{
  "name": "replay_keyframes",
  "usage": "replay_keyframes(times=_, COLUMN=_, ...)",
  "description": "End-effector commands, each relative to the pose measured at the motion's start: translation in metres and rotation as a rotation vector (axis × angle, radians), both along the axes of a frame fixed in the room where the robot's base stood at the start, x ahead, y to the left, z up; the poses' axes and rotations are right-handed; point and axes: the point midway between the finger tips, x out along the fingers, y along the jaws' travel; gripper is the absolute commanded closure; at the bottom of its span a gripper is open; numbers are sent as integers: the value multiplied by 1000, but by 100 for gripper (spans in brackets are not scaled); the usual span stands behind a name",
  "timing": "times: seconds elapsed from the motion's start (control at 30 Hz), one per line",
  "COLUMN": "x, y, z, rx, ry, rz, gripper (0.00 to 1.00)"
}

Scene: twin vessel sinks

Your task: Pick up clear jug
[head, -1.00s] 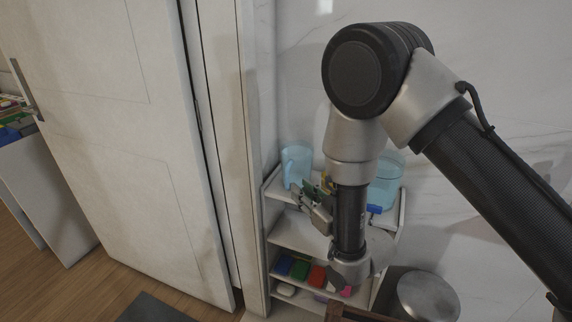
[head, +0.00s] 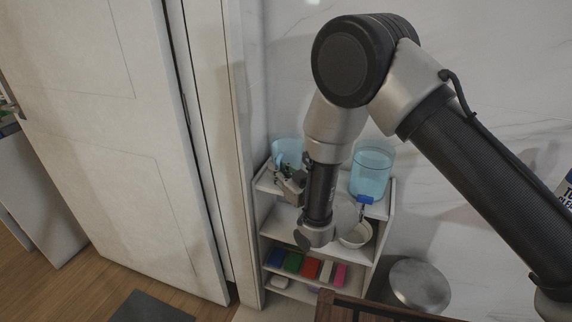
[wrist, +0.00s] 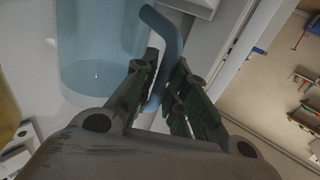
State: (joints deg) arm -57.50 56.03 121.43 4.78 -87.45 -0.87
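The clear jug (head: 287,148), bluish and see-through, stands upright on the top shelf at the left, partly hidden by my gripper (head: 287,172). In the wrist view the jug (wrist: 98,50) fills the upper left, with its curved handle (wrist: 172,42) to the right. The handle passes between the two fingers of my gripper (wrist: 167,62). The fingers are apart, with small gaps visible beside the handle. I see no firm contact on both sides.
A larger bluish container (head: 371,175) stands at the right end of the top shelf of the white rack (head: 279,216). A bowl (head: 355,236) and several coloured blocks sit lower. A metal bin (head: 418,287) is at the right. A door (head: 120,140) borders the left.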

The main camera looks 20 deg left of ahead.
Motion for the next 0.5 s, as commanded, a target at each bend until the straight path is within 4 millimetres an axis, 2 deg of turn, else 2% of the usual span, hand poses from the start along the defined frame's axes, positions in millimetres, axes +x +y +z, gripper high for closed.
replay_keyframes(times=0.5, x=0, y=0, z=2, rx=3, ry=-4, rz=0, gripper=100)
